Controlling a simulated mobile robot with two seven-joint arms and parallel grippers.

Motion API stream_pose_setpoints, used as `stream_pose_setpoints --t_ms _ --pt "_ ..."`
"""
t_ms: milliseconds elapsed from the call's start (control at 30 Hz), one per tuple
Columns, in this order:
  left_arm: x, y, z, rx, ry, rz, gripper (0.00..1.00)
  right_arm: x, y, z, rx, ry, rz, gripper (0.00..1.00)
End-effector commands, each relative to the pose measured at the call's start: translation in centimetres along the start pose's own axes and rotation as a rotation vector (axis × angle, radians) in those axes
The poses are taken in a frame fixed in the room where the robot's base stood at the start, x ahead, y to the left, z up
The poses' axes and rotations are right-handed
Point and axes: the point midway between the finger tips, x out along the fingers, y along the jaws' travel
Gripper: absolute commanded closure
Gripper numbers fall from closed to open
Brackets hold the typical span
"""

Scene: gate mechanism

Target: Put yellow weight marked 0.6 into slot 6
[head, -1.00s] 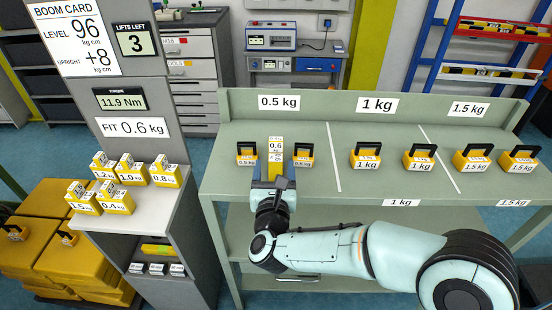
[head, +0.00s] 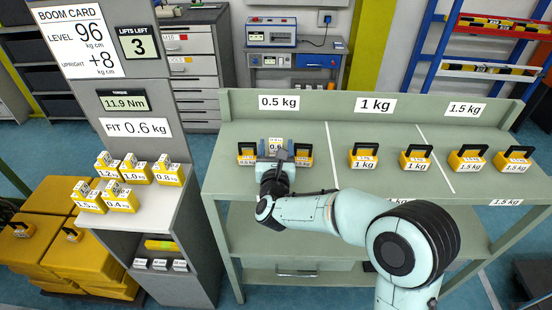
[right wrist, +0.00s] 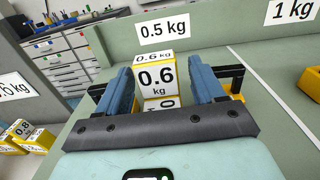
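The weight marked 0.6 (head: 276,145) stands on the green bench in the 0.5 kg section, between two black-handled weights. In the right wrist view its white label face (right wrist: 156,78) shows upright, with a second label below it. My right gripper (head: 276,166) reaches it from the front. In the right wrist view the gripper's blue fingers (right wrist: 161,92) are apart on either side of the weight, with a narrow gap showing at the right finger. My left gripper is not in view. I cannot make out a slot marked 6.
Black-handled weights (head: 247,155) stand close on both sides of my right gripper. More stand in the 1 kg section (head: 364,157) and 1.5 kg section. Several yellow weights (head: 121,200) sit on the grey cabinet at left, below the FIT 0.6 kg sign (head: 135,127).

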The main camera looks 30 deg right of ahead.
Motion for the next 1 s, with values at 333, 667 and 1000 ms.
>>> stream_pose_setpoints --t_ms 333,667,1000 --pt "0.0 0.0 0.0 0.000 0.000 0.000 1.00 0.0 0.0 0.2 0.002 -0.005 0.000 1.00" --pt "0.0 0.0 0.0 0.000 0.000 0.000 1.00 0.0 0.0 1.4 0.004 -0.008 -0.001 1.00" --pt "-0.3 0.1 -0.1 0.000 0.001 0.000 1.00 0.0 0.0 8.3 0.009 -0.012 -0.001 1.00"
